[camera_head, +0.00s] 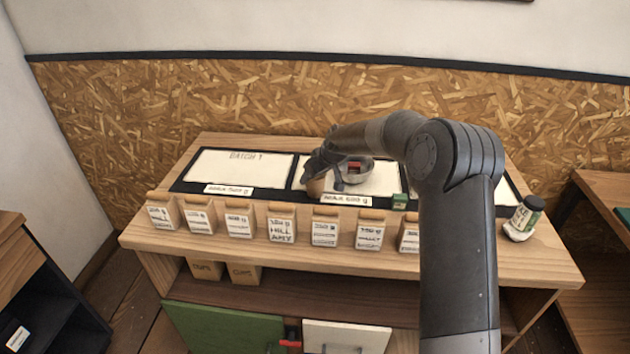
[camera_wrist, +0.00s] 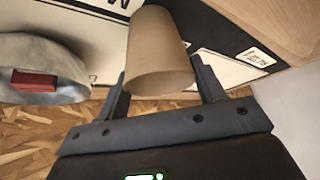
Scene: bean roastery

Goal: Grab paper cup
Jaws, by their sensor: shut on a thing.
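The paper cup (camera_wrist: 157,55) is plain brown and sits between the two fingers of my gripper (camera_wrist: 160,88) in the wrist view. My gripper is shut on it, with a finger on each side. In the head view my gripper (camera_head: 328,172) is over the middle white panel of the bench, and part of the brown cup (camera_head: 315,187) shows below it. The fingers and wrist hide much of the cup there. I cannot tell whether the cup touches the panel.
A grey round dish (camera_head: 352,170) with a red block in it stands close to the right of the cup. Several labelled paper bags (camera_head: 281,224) line the front of the bench (camera_head: 480,258). A dark-capped bottle (camera_head: 524,216) stands at the right end. The left panel (camera_head: 240,168) is clear.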

